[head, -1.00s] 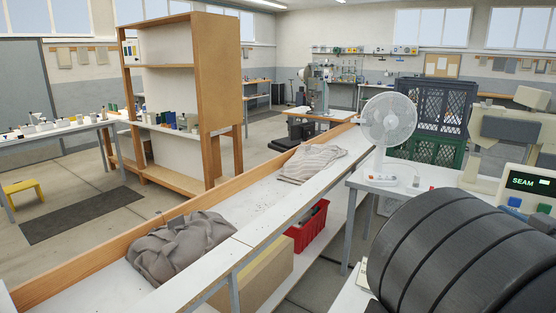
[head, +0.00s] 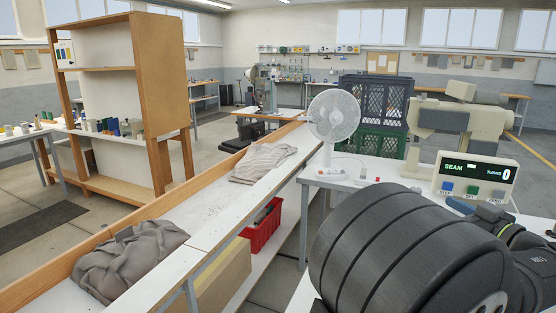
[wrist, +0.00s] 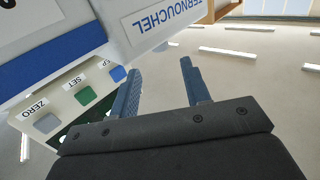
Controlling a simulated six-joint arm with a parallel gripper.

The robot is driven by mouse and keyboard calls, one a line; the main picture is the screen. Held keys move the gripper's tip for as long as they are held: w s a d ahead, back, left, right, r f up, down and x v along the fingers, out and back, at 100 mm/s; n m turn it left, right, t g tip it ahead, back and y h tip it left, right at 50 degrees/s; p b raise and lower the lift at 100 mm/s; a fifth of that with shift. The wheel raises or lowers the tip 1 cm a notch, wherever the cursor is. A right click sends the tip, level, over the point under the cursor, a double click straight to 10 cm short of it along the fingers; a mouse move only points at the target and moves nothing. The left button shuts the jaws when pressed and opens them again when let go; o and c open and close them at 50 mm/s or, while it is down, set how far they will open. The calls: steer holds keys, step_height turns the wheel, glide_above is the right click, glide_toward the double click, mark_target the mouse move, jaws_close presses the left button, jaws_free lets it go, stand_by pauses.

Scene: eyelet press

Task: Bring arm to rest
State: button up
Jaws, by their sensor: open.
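My gripper (wrist: 160,70) is open and empty in the wrist view, its two blue fingers apart. It is close to a pale control box (wrist: 85,97) with a grey, a green and a blue button, partly cut off at the left. In the head view the counter box (head: 476,179) shows SEAM and TURNS 0. A dark blue finger and a green-ringed dark joint of my arm show just below it at the right. A large black ribbed body (head: 390,250) fills the lower right foreground and hides part of the bench.
A white fan (head: 334,117) stands on the bench left of the beige machine (head: 440,125). A long white-topped counter (head: 205,215) carries a grey cloth bundle (head: 128,258) and a striped cloth (head: 264,162). A red bin (head: 263,228) sits underneath. Dark crates (head: 372,105) stand behind.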

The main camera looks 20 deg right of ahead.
mark_target(416, 188)
steer(key=w, duration=0.8)
steer(key=shift+w, duration=0.4)
steer(key=shift+w+h, duration=0.3)
steer(key=shift+s+a+m+h, duration=0.1)
steer(key=shift+m+h, duration=0.4)
steer(key=shift+h, duration=0.1)
steer(key=m+g+h, duration=0.1)
steer(key=m+h, duration=0.2)
steer(key=h, duration=0.2)
steer(key=s+a+y, duration=0.1)
steer(key=s+a, duration=0.1)
steer(key=s, duration=0.6)
steer(key=s+a+n+y, duration=0.1)
steer(key=s, duration=0.7)
steer(key=shift+a+r+t, duration=0.3)
steer(key=shift+a+r, duration=0.05)
steer(key=shift+a, duration=0.05)
steer(key=shift+s, duration=0.1)
steer(key=shift+o, duration=0.3)
